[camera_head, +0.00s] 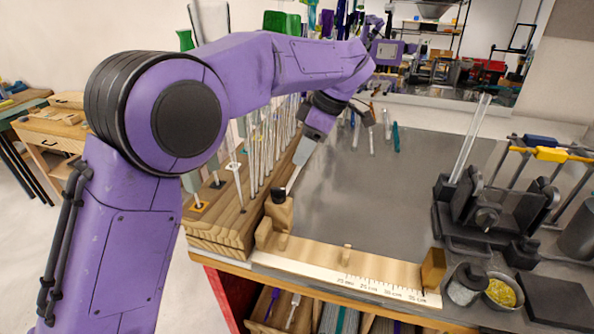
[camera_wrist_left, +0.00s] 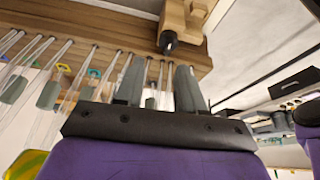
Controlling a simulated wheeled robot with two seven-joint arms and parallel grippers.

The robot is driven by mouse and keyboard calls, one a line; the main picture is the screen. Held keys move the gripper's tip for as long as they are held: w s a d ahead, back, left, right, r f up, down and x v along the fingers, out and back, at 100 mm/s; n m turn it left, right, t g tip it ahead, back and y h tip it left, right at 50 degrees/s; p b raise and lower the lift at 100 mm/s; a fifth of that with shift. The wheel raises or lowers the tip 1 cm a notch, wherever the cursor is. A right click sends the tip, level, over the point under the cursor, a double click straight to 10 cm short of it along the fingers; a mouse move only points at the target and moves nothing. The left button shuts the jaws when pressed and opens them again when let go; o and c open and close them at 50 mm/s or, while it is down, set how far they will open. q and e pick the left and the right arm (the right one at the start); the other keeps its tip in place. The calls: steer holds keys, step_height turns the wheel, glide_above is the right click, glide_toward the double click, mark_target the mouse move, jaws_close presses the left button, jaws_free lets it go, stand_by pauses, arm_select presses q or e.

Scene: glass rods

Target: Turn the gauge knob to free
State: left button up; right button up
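The gauge is a pale wooden rail (camera_head: 345,267) with a printed centimetre scale, along the table's front edge. A wooden block (camera_head: 280,215) stands at its left end, with a black knob (camera_head: 279,196) on it. In the left wrist view the knob (camera_wrist_left: 168,43) shows on its wooden block (camera_wrist_left: 182,18), ahead of the fingers. My left gripper (camera_head: 296,172) points down toward the knob, above and behind it. Its two grey fingers (camera_wrist_left: 158,72) are spread apart with nothing held between them. They look clear of the knob. My right gripper is not in view.
A wooden rack (camera_head: 225,232) with many upright glass rods stands left of the gauge, close beside my left arm. A black fixture (camera_head: 487,210) with a slanted glass rod stands at right. A small bowl (camera_head: 501,292) is at front right. The grey mat (camera_head: 385,190) is mostly clear.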

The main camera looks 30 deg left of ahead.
arm_select(q)
glide_above(280, 189)
steer(key=d, duration=0.2)
steer(key=f, duration=0.3)
steer(key=f+p, duration=0.1)
steer(key=f, duration=0.1)
steer(key=shift+s+a, duration=0.25)
steer(key=shift+s, duration=0.05)
steer(key=f, duration=0.1)
steer(key=w+f, duration=0.1)
steer(key=a+f, duration=0.1)
steer(key=shift+w+f, duration=0.25)
steer(key=shift+f, duration=0.15)
steer(key=shift+w+f, duration=0.1)
steer(key=shift+f, duration=0.05)
steer(key=shift+s+d+r, duration=0.1)
steer(key=shift+s+r, duration=0.1)
steer(key=shift+s, duration=0.3)
steer(key=c, duration=0.5)
jaws_close()
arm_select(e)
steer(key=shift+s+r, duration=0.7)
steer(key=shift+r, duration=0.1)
